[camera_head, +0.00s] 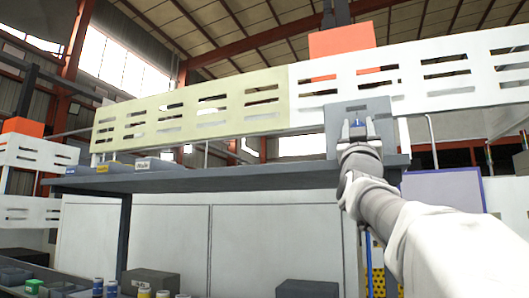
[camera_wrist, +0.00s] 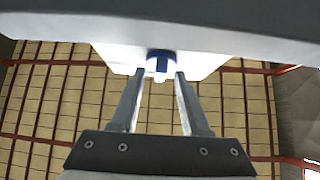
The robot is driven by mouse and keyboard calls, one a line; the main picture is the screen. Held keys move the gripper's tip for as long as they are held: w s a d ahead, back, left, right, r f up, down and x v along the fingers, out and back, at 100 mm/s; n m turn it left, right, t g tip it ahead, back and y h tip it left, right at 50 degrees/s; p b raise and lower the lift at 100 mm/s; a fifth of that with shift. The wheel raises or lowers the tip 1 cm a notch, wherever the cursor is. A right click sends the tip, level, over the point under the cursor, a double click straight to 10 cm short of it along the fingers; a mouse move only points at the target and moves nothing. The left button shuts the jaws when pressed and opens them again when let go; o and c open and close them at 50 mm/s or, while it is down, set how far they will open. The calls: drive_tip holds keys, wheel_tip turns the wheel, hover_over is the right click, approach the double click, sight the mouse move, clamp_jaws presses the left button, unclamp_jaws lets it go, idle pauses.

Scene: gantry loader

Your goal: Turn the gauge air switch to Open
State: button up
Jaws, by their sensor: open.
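The gauge air switch is a small blue knob (camera_wrist: 161,54) on a white face in the wrist view. A narrow blue bar runs down from its round base to a pale tip. In the head view the blue knob (camera_head: 357,123) shows small in front of a grey panel (camera_head: 358,107). My gripper (camera_head: 357,129) is open just before it. In the wrist view my gripper (camera_wrist: 160,76) has one finger on each side of the bar, with gaps on both sides. No Open mark or setting label is readable.
A dark grey shelf (camera_head: 230,178) runs below the panel, with labelled bins (camera_head: 147,165) at its left. A slotted cream and white guard (camera_head: 200,113) spans above. Small containers (camera_head: 97,287) and dark boxes (camera_head: 150,281) stand low at the front left.

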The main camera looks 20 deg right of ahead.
clamp_jaws()
drive_tip(key=shift+m+g+h, duration=0.6)
drive_tip(key=shift+m+h, duration=0.2)
drive_tip(key=shift+m, duration=0.1)
drive_tip(key=m+g+h+p, duration=0.1)
drive_tip(key=m+g, duration=0.1)
drive_tip(key=m, duration=0.1)
drive_tip(key=m+g+h+p, duration=0.1)
drive_tip(key=m+g+h, duration=0.1)
drive_tip(key=m, duration=0.1)
drive_tip(key=shift+w+a+r+m+g+h, duration=0.1)
drive_tip(key=shift+r+m+g+h, duration=0.05)
drive_tip(key=shift+m+g+h, duration=0.2)
drive_tip(key=m+g+h+p, duration=0.1)
drive_tip(key=m+g, duration=0.2)
drive_tip(key=m+g+p, duration=0.2)
drive_tip(key=m+g, duration=0.1)
drive_tip(key=m, duration=0.1)
drive_tip(key=shift+r+h, duration=0.1)
drive_tip(key=shift+h, duration=0.25)
drive_tip(key=shift+m+g+y+p, duration=0.7)
drive_tip(key=shift+m+g+p, duration=0.45)
drive_tip(key=shift+m+g, duration=1.65)
drive_tip(key=shift+m+t, duration=0.25)
drive_tip(key=shift+m, duration=0.2)
